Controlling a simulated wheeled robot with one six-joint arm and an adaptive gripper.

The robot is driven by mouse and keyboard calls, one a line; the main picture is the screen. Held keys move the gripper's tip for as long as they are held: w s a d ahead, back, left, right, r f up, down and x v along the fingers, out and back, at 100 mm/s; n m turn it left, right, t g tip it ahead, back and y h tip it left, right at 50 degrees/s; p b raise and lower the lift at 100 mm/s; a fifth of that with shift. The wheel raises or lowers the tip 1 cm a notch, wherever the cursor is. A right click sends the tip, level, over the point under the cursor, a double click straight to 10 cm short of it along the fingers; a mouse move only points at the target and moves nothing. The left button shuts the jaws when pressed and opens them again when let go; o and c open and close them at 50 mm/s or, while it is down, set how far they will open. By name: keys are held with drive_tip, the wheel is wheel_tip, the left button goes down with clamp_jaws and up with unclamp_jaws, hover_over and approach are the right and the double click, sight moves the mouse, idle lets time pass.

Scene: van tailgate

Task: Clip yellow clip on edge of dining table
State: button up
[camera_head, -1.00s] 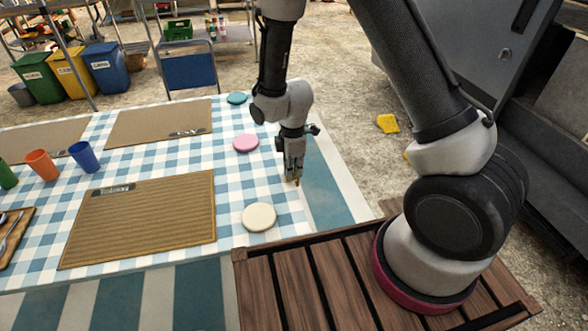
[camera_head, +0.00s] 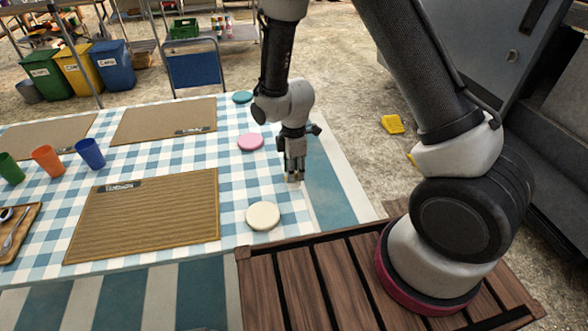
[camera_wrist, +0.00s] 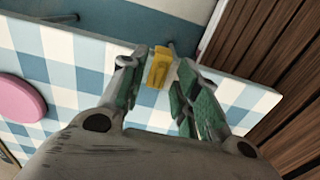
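The yellow clip (camera_wrist: 158,68) shows in the wrist view between my fingertips, at the edge of the dining table (camera_wrist: 262,97).
Cream (camera_head: 263,215), pink (camera_head: 250,142) and teal (camera_head: 242,97) discs lie along the table's right side. Brown placemats (camera_head: 145,220) and coloured cups (camera_head: 90,153) are further left. A slatted wooden surface (camera_head: 300,285) lies in front. Another yellow object (camera_head: 392,124) is on the ground.

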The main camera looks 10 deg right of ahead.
wheel_tip(320, 180, up, 12)
drive_tip(key=s+d+r+m+t, duration=0.4)
drive_tip(key=s+d+r+m, duration=1.4)
drive_tip(key=r, duration=0.6)
drive_tip(key=s+d, duration=0.2)
drive_tip(key=d, duration=0.1)
drive_tip(key=shift+d, duration=0.4)
idle(0.7)
